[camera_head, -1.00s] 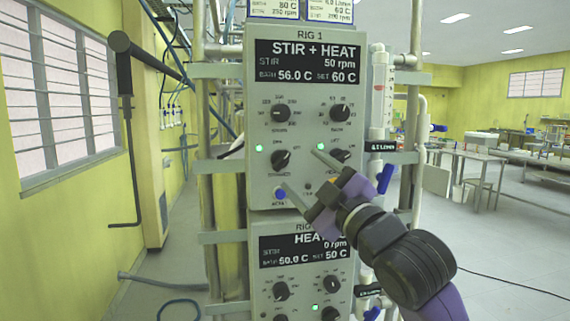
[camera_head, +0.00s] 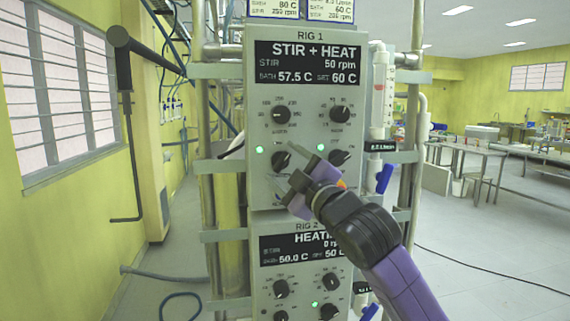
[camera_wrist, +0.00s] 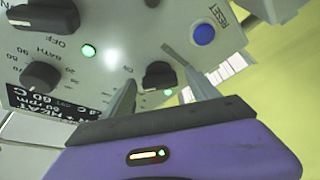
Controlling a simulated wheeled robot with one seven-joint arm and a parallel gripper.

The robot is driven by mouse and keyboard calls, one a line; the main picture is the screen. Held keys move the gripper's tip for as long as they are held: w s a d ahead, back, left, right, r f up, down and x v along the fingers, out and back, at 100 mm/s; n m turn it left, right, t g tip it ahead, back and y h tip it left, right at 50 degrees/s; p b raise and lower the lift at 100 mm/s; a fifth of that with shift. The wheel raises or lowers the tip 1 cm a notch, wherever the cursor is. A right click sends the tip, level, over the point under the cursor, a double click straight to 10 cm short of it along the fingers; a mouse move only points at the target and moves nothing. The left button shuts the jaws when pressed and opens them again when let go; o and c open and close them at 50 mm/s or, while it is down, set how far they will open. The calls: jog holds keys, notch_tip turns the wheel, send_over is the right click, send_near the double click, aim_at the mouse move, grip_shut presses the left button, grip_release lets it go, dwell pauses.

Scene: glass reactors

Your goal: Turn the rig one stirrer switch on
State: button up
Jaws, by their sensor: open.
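The rig one panel (camera_head: 306,185) is upright, its display reading STIR + HEAT, 50 rpm, bath 57.5 C. Its lower-left black knob (camera_head: 282,160), by the reset button, appears to be the stirrer switch. A lit green lamp (camera_head: 259,149) is beside it. My gripper (camera_head: 284,162) is open in front of this knob, one finger above and one below it in the head view. In the wrist view the knob (camera_wrist: 158,74) shows between the two fingers, with gaps visible. I cannot tell whether the tips touch the panel. The knob's label and pointer are unclear.
The lower-right knob (camera_head: 341,158) and its green lamp are close to my upper finger. The blue reset button (camera_wrist: 203,34) is near the other finger. The rig two panel (camera_head: 306,270) is just below. A blue valve handle (camera_head: 384,179) is at the right.

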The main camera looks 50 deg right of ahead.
jog(key=c, duration=1.4)
jog(key=shift+o, duration=0.2)
jog(key=shift+w+a+f+m+h+b, duration=0.15)
jog(key=shift+m+b, duration=0.2)
jog(key=shift+m, duration=0.2)
jog(key=shift+s+a+m+h+b, duration=0.15)
jog(key=shift+m+b, duration=0.15)
jog(key=shift+m, duration=0.25)
jog(key=shift+d+m+h+b, duration=0.15)
jog(key=shift+m+h, duration=0.45)
jog(key=shift+m, duration=0.45)
jog(key=shift+d+m+h+b, duration=0.15)
jog(key=shift+m+h, duration=0.45)
jog(key=shift+m, duration=0.45)
jog(key=shift+a, duration=0.1)
jog(key=o, duration=1.4)
jog(key=shift+c, duration=0.2)
